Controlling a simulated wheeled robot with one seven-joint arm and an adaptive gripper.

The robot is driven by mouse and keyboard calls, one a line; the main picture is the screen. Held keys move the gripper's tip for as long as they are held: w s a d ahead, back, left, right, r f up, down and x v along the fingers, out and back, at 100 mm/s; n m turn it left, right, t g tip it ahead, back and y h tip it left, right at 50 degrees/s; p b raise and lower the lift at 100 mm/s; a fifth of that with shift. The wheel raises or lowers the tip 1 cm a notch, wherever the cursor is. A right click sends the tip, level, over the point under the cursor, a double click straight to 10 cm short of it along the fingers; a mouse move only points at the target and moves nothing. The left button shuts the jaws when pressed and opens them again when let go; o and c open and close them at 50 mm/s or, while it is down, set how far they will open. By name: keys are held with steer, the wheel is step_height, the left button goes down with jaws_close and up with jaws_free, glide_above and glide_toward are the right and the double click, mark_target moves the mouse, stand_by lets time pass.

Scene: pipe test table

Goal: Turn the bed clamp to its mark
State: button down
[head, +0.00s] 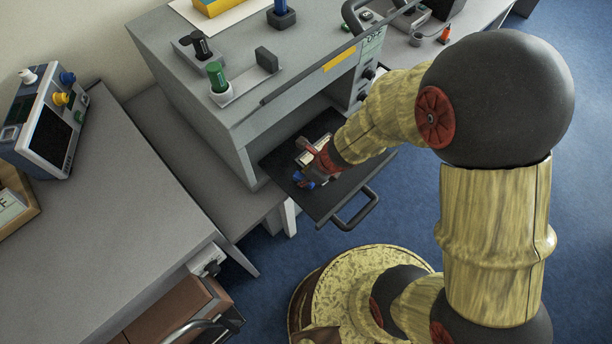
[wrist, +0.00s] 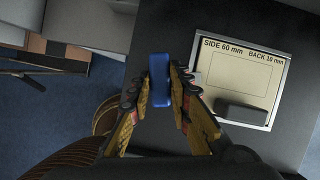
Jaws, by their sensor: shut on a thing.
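The bed clamp appears as a blue block-like handle (wrist: 160,80) at the edge of the dark pulled-out bed in the wrist view. In the head view a bit of its blue (head: 298,177) shows at the left side of the bed (head: 322,208). My gripper (wrist: 161,84) is shut on the blue handle, one finger on each side. In the head view my gripper (head: 308,178) is low over the bed. The handle lies roughly along the fingers' direction. The clamp's base and its mark are hidden or cannot be made out.
A pale plate (wrist: 240,80) reading "SIDE 60 mm, BACK 10 mm" lies on the bed, with a dark block (wrist: 241,113) at its lower edge. The grey machine housing (head: 185,95) stands behind the bed. A bed handle (head: 358,210) sticks out in front over blue floor.

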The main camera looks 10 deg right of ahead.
steer(key=shift+m+t+h, duration=0.3)
steer(key=shift+m+h, duration=0.1)
steer(key=shift+m, duration=1)
steer(key=c, duration=1.6)
jaws_free()
steer(key=shift+c, duration=0.2)
steer(key=shift+r, duration=0.1)
steer(key=v, duration=1.1)
steer(key=shift+s+r, duration=0.25)
steer(key=shift+r, duration=0.1)
steer(key=shift+d, duration=0.1)
